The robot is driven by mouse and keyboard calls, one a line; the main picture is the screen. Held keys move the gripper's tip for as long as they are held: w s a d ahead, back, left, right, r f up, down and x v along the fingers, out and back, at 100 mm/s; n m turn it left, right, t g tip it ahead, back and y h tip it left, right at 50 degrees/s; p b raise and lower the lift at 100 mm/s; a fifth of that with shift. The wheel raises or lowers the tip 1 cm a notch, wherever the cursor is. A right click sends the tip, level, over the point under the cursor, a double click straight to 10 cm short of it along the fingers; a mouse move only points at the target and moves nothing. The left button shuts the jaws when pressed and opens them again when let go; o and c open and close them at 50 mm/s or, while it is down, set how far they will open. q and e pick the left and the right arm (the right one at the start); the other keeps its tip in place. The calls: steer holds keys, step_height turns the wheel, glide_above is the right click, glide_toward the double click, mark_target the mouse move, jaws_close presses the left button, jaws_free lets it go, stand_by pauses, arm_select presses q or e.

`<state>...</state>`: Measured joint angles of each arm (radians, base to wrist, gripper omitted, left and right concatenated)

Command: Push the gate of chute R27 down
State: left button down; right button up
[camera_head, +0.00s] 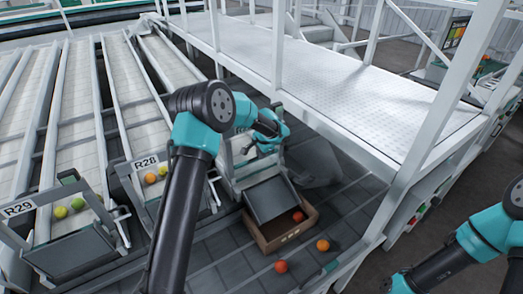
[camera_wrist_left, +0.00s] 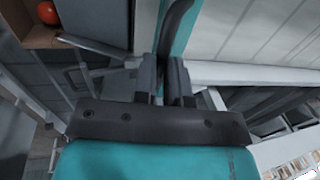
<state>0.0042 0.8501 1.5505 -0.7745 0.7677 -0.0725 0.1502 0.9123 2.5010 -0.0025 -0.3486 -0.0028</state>
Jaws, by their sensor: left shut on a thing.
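The chute beside R28, whose own label is hidden behind my left arm, ends in a dark grey sloping panel (camera_head: 270,198). The panel's lower edge is over an open cardboard box (camera_head: 262,240). My left gripper (camera_head: 264,147) is at the upper end of this chute's mouth, above the panel. In the left wrist view its fingers (camera_wrist_left: 163,85) are closed around a dark bar (camera_wrist_left: 180,25), which looks like the gate's lever. The fingers and my arm partly hide the gate, so its exact angle is unclear. My right arm shows at the lower right, but its fingertips are out of the picture.
A red tomato (camera_head: 298,216) is in the box. Two orange-red tomatoes (camera_head: 281,267) (camera_head: 322,245) lie on the dark surface in front. A white-railed walkway (camera_head: 330,85) rises behind.

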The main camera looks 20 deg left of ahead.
arm_select(q)
steer(key=shift+f, duration=0.25)
steer(key=c, duration=1.2)
jaws_free()
steer(key=shift+o, duration=0.2)
steer(key=shift+r, duration=0.15)
step_height(320, 180, up, 17)
steer(key=s+d, duration=0.2)
steer(key=shift+d, duration=0.35)
